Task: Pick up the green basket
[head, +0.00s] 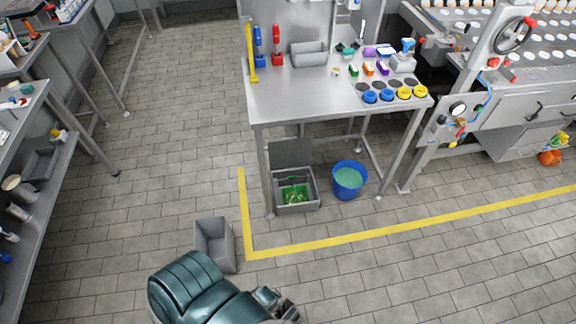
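A grey open bin (296,208) stands on the floor under the steel table, with a green thing (294,193) inside. It is too small to tell whether this is the green basket or loose green contents; no other green basket shows. A teal arm of mine comes in at the bottom, left of centre, and I take it for the left. My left gripper (278,304) is at its right end, well short of the bin and touching nothing I can make out. Its fingers are too unclear to tell open from shut. My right gripper is not in view.
A blue bucket (349,180) with a pale green inside stands right of the bin. An empty grey bin (215,243) lies just beyond my arm. The steel table (300,95) and its legs frame the bin. Yellow tape (400,229) crosses otherwise clear tiled floor.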

